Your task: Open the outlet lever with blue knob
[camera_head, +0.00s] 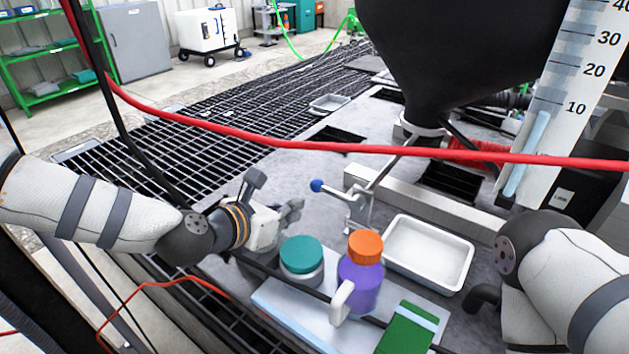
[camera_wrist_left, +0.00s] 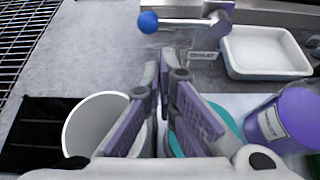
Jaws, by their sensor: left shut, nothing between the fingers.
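The outlet lever is a short metal bar with a blue knob (camera_head: 316,185) at its left end. It joins the metal outlet valve (camera_head: 357,205) below the black hopper (camera_head: 455,50). In the left wrist view, the blue knob (camera_wrist_left: 148,22) is at the top, and the bar runs roughly level to the right. My left gripper (camera_head: 287,210) is shut and empty. It is to the left of and nearer than the knob, apart from it. In the left wrist view, its fingertips (camera_wrist_left: 172,62) are together below the bar. My right gripper does not show.
A white tray (camera_head: 452,228) is right of the valve. A red hose (camera_head: 330,147) crosses the view.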

